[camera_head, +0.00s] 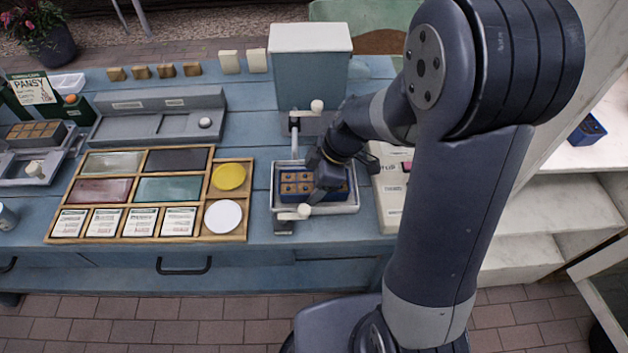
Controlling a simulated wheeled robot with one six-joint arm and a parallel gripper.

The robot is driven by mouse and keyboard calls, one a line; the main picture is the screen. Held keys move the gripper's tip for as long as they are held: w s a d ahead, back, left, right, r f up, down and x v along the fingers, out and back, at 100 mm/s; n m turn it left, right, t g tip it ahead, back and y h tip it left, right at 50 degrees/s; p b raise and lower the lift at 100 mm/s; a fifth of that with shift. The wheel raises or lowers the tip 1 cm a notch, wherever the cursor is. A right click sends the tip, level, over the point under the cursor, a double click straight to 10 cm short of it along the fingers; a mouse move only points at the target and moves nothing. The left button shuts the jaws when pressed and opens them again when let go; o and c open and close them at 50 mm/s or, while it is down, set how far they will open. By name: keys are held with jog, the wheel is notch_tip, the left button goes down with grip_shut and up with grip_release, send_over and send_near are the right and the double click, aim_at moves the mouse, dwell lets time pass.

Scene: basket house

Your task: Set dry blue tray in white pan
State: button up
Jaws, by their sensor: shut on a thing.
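The blue tray (291,198), with brown soil-like cells, is inside the outline of the white pan (340,209) at the middle of the bench. My gripper (326,180) reaches down onto the tray's right part and is shut on it. My wrist and gripper hide that part of the tray and some of the pan's back edge. The tray looks roughly level. I cannot tell whether it touches the pan's floor.
A lever frame with pale knobs (303,212) stands around the pan below a grey-blue box (310,75). A wooden compartment organizer (150,236) lies left. A pale device (390,205) is close on the right. Another blue tray (588,130) sits on the white shelf.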

jog(key=shift+f, duration=0.15)
jog(key=o, duration=1.1)
jog(key=shift+o, duration=0.2)
jog(key=shift+c, duration=0.7)
jog(key=shift+o, duration=1.1)
jog(key=shift+s, duration=0.1)
jog(key=shift+c, duration=0.3)
